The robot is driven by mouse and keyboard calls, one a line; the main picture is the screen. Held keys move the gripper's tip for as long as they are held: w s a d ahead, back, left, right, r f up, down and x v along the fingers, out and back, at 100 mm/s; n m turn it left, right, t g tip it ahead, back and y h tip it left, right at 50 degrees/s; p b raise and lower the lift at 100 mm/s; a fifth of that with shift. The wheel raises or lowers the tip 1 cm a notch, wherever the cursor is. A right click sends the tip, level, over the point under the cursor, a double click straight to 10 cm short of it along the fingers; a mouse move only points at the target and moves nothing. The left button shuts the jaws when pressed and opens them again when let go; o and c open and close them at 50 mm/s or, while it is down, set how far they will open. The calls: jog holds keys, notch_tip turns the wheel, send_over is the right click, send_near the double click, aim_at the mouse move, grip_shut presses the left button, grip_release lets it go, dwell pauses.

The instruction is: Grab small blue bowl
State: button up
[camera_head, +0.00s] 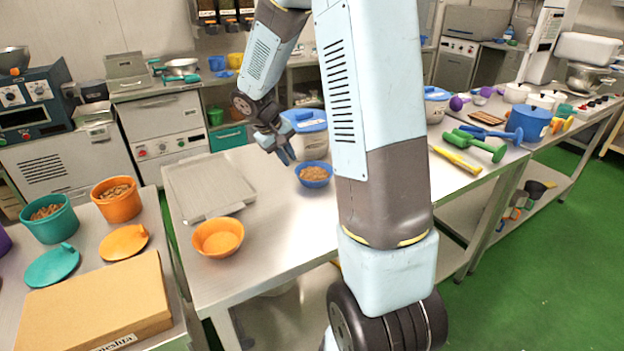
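A small blue bowl (314,183) stands upright on the metal table (275,235), filled with something brown and grainy. The lower part of my arm passes just to its right. My gripper (287,158) is above the table, up and to the left of the bowl, pointing down. It appears apart from the bowl. Its fingers are small and dark here, and I cannot tell how far they are parted. I see nothing held in it.
An orange bowl (218,237) stands at the table's front left, near a flat metal tray (207,186). A white tub with a blue lid (308,121) stands behind the blue bowl. Green and yellow tools (482,146) lie at right. The table's front middle is clear.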

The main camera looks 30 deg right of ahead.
aim_at(298, 176)
jog(key=x, duration=0.9)
jog(key=shift+d+f, duration=0.15)
jog(key=shift+f, duration=0.15)
jog(key=shift+c, duration=0.2)
grip_shut()
